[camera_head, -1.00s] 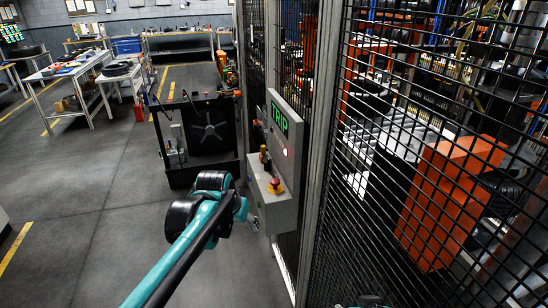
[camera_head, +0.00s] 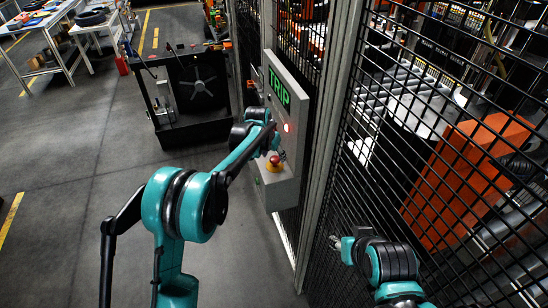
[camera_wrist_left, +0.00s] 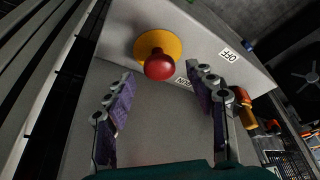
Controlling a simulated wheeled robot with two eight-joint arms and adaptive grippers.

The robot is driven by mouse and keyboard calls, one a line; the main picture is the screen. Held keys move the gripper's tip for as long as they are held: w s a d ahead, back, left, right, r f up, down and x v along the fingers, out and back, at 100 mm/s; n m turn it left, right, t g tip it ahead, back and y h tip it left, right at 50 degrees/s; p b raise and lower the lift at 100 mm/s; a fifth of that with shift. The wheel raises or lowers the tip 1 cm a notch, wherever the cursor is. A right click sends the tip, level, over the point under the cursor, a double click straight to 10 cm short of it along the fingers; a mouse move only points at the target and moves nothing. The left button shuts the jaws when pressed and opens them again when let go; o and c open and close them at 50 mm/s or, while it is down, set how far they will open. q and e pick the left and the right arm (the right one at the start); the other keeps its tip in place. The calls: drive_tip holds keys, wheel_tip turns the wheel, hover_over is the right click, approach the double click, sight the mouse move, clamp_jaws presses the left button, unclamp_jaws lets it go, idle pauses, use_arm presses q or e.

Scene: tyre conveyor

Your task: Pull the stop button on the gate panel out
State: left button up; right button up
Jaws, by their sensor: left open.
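The stop button has a red mushroom head (camera_head: 274,160) on a yellow collar, on the sloped face of the grey box on the gate panel (camera_head: 293,104). In the left wrist view the red head (camera_wrist_left: 159,66) stands off its yellow collar (camera_wrist_left: 150,43) on a visible stem side. My left gripper (camera_head: 280,154) is beside the box, close to the button. In its wrist view the two fingers (camera_wrist_left: 163,82) are spread on either side of the button, apart from it. My right gripper (camera_head: 336,241) is low near the mesh fence, its fingers too small to judge.
The panel shows a green TRIP sign (camera_head: 279,87) and a lit red lamp (camera_head: 288,127). A yellow and red part (camera_wrist_left: 243,110) sits beside the button box. Mesh fence (camera_head: 430,150) stands to the right. A dark cart (camera_head: 190,100) is behind; floor at left is clear.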

use_arm(q)
drive_tip(key=shift+x, duration=0.9)
clamp_jaws()
drive_tip(key=shift+r, duration=0.75)
unclamp_jaws()
drive_tip(key=v, duration=1.2)
